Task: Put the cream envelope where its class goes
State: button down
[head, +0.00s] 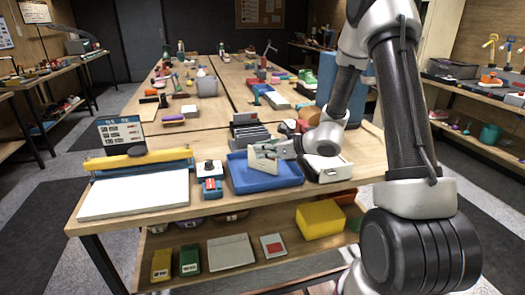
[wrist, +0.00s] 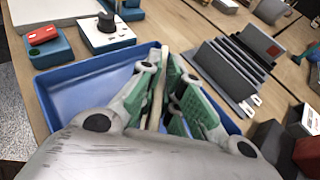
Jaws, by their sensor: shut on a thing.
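My gripper (head: 281,150) is shut on the cream envelope (head: 261,163), which stands on edge between the fingers. In the wrist view the envelope shows edge-on as a thin cream strip (wrist: 158,92) between my green-padded fingers (wrist: 168,95). The envelope is over the blue tray (head: 285,182); I cannot tell whether it touches the tray floor. In the wrist view the tray (wrist: 75,90) looks empty on its visible left side; my gripper hides much of the rest.
A grey slotted rack (wrist: 228,70) stands right behind the tray.

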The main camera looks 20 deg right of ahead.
jog(key=shift+f, duration=0.1)
jog(key=c, duration=1.6)
grip_release()
